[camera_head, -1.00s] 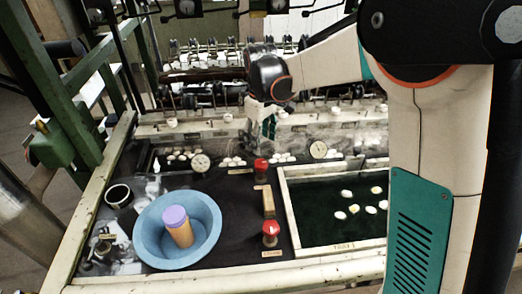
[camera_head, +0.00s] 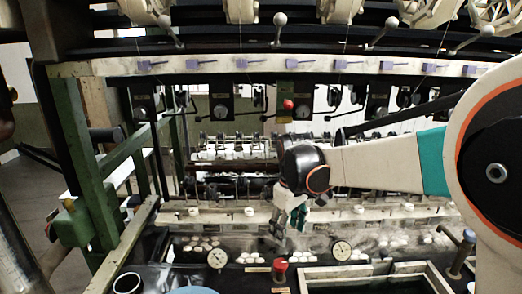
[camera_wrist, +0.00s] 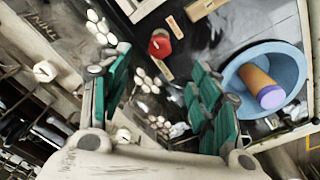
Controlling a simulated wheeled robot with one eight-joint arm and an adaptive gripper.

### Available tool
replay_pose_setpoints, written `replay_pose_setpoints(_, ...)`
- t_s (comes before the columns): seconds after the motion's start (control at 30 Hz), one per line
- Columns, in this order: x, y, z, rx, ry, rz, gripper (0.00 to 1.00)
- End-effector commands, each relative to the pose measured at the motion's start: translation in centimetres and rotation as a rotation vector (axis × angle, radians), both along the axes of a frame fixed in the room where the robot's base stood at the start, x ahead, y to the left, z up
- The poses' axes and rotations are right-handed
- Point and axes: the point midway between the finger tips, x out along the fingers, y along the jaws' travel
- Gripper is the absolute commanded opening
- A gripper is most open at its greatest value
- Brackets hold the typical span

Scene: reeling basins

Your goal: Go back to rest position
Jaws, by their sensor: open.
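My gripper (camera_wrist: 158,100) is open and empty in the wrist view, its two green-padded fingers well apart. In the head view my gripper (camera_head: 290,222) hangs from the wrist over the back part of the basin bench. Steam or haze and white cocoons lie behind and below it. Nothing is between the fingers; the cocoons seen through the gap are farther off. My arm reaches in from the right of the head view.
A blue bowl (camera_wrist: 292,62) holds an orange cylinder with a purple top (camera_wrist: 268,92). A red-topped knob (camera_wrist: 159,44) stands near white cocoons (camera_wrist: 147,82). A framed tray (camera_head: 350,272) lies at lower right. Machine rails and levers (camera_head: 280,65) cross above.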

Motion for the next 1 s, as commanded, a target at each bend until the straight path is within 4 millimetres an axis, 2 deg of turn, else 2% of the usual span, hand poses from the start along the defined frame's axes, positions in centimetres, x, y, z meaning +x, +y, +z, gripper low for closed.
replay_pose_setpoints(0.2,-4.0,-2.6,3.2,0.024,-0.088,-0.119,0.57)
replay_pose_setpoints(0.5,-9.7,-5.7,5.9,0.067,-0.21,-0.282,0.57)
replay_pose_setpoints(0.73,-14.1,-7.7,6.7,0.105,-0.303,-0.403,0.57)
replay_pose_setpoints(1.0,-19.2,-9.7,6.2,0.158,-0.41,-0.543,0.57)
